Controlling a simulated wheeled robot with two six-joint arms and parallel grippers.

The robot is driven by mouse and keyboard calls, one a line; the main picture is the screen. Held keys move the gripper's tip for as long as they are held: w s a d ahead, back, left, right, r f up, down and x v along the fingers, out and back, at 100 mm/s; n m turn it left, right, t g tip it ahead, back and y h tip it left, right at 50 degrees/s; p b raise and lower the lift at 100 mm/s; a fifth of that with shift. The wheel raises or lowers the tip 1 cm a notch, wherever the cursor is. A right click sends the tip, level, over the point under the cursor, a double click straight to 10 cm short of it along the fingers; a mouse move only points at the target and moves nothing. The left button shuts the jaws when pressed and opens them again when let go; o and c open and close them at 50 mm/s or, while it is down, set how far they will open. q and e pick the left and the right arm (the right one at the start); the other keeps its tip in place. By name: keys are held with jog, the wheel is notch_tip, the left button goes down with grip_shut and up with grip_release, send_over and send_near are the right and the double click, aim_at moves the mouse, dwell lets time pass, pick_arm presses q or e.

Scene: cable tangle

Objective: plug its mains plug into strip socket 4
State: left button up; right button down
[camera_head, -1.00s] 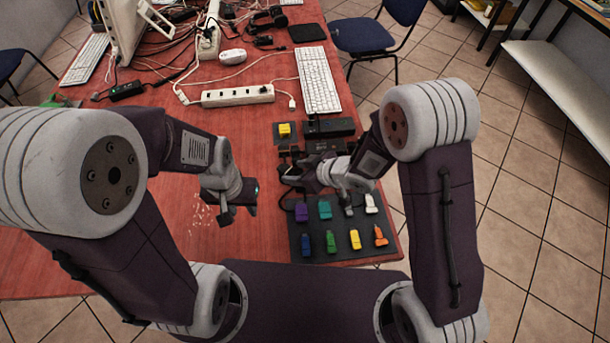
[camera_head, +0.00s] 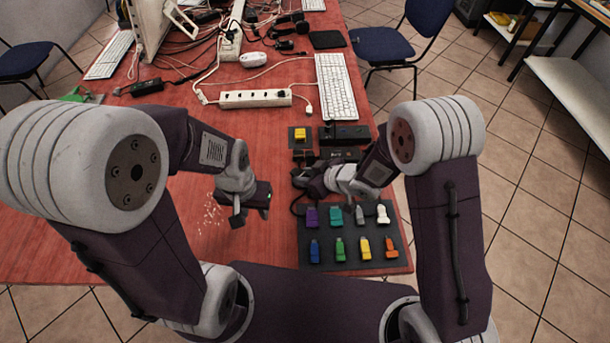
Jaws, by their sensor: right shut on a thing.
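A white power strip (camera_head: 256,99) with several dark socket holes lies across the table beyond my arms. Its socket numbers are too small to read. My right gripper (camera_head: 303,181) is low over the table, between the strip and the dark mat of coloured pieces. It is shut on a small dark thing, probably the mains plug, mostly hidden by the jaws. My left gripper (camera_head: 246,211) hangs over bare table to the left. Its jaws point down, and I cannot tell how far apart they are.
A yellow piece (camera_head: 300,133) and a black box (camera_head: 344,134) lie beyond my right gripper.

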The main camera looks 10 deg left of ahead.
notch_tip(320, 180, up, 7)
jog(key=p, duration=0.6)
jog(key=shift+p, duration=0.3)
jog(key=shift+f, duration=0.1)
jog(key=c, duration=2)
grip_release()
grip_shut()
